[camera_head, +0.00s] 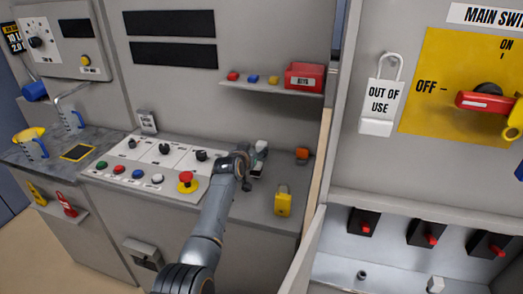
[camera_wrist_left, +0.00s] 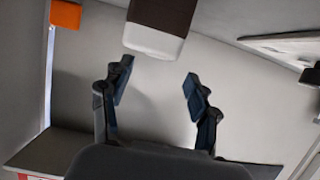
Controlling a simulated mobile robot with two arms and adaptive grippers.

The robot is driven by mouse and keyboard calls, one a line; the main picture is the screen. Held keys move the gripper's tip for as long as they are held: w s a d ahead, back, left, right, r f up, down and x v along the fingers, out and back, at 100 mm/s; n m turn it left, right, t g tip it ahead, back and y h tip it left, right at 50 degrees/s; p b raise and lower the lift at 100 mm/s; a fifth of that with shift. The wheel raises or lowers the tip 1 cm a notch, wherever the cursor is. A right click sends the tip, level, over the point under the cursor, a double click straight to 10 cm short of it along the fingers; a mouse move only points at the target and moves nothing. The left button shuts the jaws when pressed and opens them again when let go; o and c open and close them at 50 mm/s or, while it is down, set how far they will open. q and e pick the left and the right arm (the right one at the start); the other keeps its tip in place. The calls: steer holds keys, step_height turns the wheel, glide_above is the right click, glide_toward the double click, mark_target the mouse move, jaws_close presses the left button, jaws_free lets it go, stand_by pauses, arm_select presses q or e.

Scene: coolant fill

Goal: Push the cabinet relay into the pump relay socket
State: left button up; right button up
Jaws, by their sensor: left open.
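My left gripper (camera_head: 254,168) reaches over the right part of the sloped console in the head view. In the left wrist view my left gripper (camera_wrist_left: 158,92) is open, with nothing between its fingers. A dark brown block with a pale end (camera_wrist_left: 155,38) is just beyond the fingertips at the top of that view, apart from both fingers. I cannot tell whether it is the relay, the socket or both together. A small white part (camera_head: 262,146) shows by the gripper in the head view, partly hidden by it. My right gripper is not in view.
A yellow padlock (camera_head: 283,201) and an orange block (camera_head: 302,154) are right of the gripper. A red emergency button (camera_head: 187,180) is to its left. A shelf (camera_head: 270,88) juts out above. An open cabinet with red-handled breakers (camera_head: 363,228) is at the lower right.

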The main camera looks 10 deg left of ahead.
mark_target(261, 144)
arm_select(q)
steer(key=shift+x, duration=0.95)
steer(key=shift+b+x, duration=0.35)
steer(key=shift+x, duration=0.75)
steer(key=shift+w+d+f+b, duration=0.1)
steer(key=shift+w+d+b, duration=0.1)
steer(key=shift+w+b, duration=0.35)
steer(key=shift+w+d+f+b, duration=0.1)
steer(key=shift+w+b, duration=0.35)
steer(key=shift+b, duration=0.35)
steer(key=shift+c, duration=0.5)
steer(key=c, duration=1.1)
steer(key=shift+c, duration=0.2)
